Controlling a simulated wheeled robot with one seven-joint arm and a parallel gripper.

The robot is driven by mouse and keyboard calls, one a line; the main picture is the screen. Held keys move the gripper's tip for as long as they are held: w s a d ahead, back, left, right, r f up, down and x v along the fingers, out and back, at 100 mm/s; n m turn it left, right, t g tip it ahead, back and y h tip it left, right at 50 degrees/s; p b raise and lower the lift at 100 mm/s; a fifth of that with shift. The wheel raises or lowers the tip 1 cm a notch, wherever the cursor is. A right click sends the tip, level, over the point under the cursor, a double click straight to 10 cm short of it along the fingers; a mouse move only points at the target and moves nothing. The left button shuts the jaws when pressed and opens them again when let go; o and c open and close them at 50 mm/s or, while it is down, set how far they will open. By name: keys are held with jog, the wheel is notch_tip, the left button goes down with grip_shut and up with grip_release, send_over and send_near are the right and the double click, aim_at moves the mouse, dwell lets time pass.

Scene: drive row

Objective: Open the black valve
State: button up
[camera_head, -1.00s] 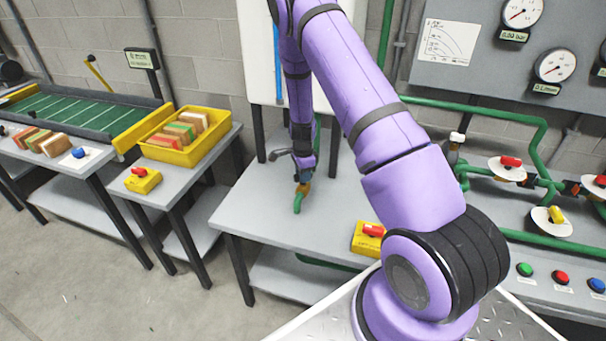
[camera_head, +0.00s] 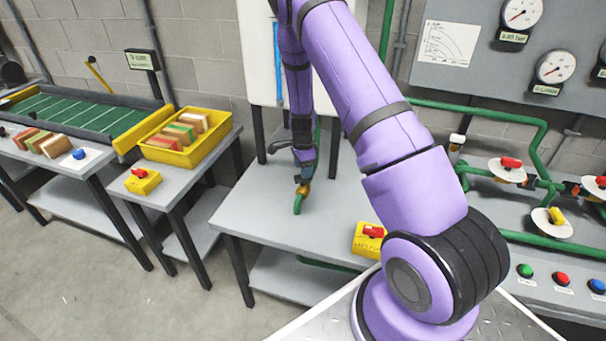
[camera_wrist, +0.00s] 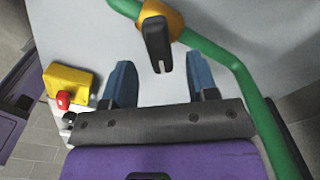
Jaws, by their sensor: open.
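The black valve handle (camera_wrist: 157,45) shows in the wrist view, attached to an orange valve body (camera_wrist: 174,22) on a green pipe (camera_wrist: 215,55). My gripper (camera_wrist: 162,76) is open, its two blue fingers apart. In the head view the orange valve body (camera_head: 303,188) sits on the green pipe over the grey table, just below my gripper (camera_head: 305,166). The handle is hard to make out there, partly hidden by my gripper.
A yellow box with a red switch (camera_head: 368,238) sits on the table's (camera_head: 250,205) front right. A green pipe (camera_head: 545,150) and red and yellow valves stand at the right, under gauges (camera_head: 554,66). A yellow bin (camera_head: 205,145) is at the left.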

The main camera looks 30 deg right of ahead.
notch_tip(320, 180, up, 8)
jog(key=shift+f, duration=0.25)
dwell(0.5)
jog(key=s+a+r+n+t, duration=0.1)
jog(key=s+a+r+n, duration=0.25)
jog(key=r, duration=0.55)
jog(key=s+a+r+n+t+y, duration=0.1)
jog(key=s+a+r+n, duration=0.25)
jog(key=r, duration=0.55)
jog(key=s+a+r+n+t, duration=0.1)
jog(key=s+a+r+n, duration=0.3)
jog(key=r, duration=0.5)
jog(key=s+a+r+n, duration=0.1)
jog(key=s+r+n, duration=0.2)
jog(key=s, duration=0.4)
jog(key=s+a+r+n+t, duration=0.1)
jog(key=s+r+n, duration=0.2)
jog(key=s, duration=0.5)
jog(key=s+a+r+n+t+h, duration=0.1)
jog(key=s+a+r+n, duration=0.1)
jog(key=s, duration=0.6)
jog(key=shift+s+r+n, duration=0.25)
jog(key=shift+r+n, duration=0.55)
jog(key=shift+n, duration=0.1)
